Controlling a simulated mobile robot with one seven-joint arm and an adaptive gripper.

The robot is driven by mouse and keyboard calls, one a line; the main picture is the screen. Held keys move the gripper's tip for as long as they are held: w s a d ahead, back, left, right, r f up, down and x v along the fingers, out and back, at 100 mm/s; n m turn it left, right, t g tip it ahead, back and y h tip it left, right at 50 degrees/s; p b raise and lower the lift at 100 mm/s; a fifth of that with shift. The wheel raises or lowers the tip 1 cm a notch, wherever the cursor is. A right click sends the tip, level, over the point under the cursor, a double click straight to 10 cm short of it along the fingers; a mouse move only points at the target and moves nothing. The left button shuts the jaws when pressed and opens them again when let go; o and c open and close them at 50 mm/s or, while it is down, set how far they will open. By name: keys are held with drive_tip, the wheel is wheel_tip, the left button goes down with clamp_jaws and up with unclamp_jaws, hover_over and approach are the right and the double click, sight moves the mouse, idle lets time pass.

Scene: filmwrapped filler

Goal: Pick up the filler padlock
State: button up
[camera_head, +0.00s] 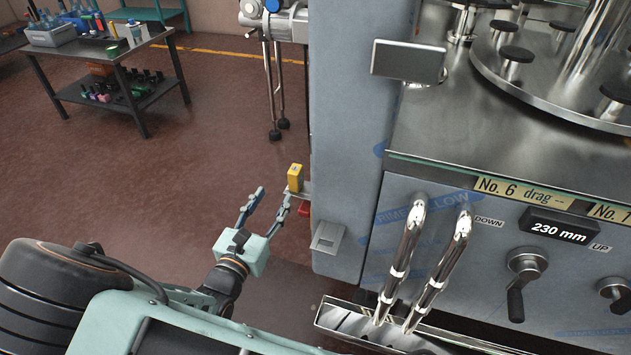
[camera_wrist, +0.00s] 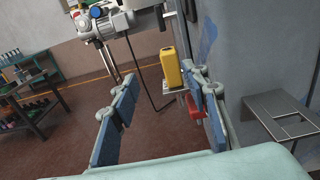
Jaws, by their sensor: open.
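A yellow block-shaped thing (camera_head: 295,177) stands upright on a small bracket at the side of the grey machine column. It also shows in the wrist view (camera_wrist: 171,68), right of centre, beyond my fingers. A red thing (camera_head: 303,209) sits just under the bracket, and in the wrist view it is partly hidden behind the right finger (camera_wrist: 194,107). No shackle shows on either, so I cannot tell which is the padlock. My gripper (camera_head: 271,196) is open and empty, its fingers pointing toward the bracket. In the wrist view the fingers (camera_wrist: 160,76) are wide apart, short of the yellow thing.
The grey column (camera_head: 350,110) rises close to the right of the bracket. A small metal plate (camera_head: 327,237) juts from it lower down. Chrome handles (camera_head: 405,258) stand farther right. A dark table (camera_head: 118,58) with bottles stands at the back left. The floor between is clear.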

sight(292, 177)
drive_tip(key=x, duration=0.4)
drive_tip(key=d+b+x, duration=0.1)
drive_tip(key=x, duration=0.3)
drive_tip(key=b+x, duration=0.1)
drive_tip(key=x, duration=0.3)
drive_tip(key=shift+s+d+f, duration=0.2)
drive_tip(key=shift+s+f, duration=0.05)
drive_tip(key=shift+s, duration=0.05)
clamp_jaws()
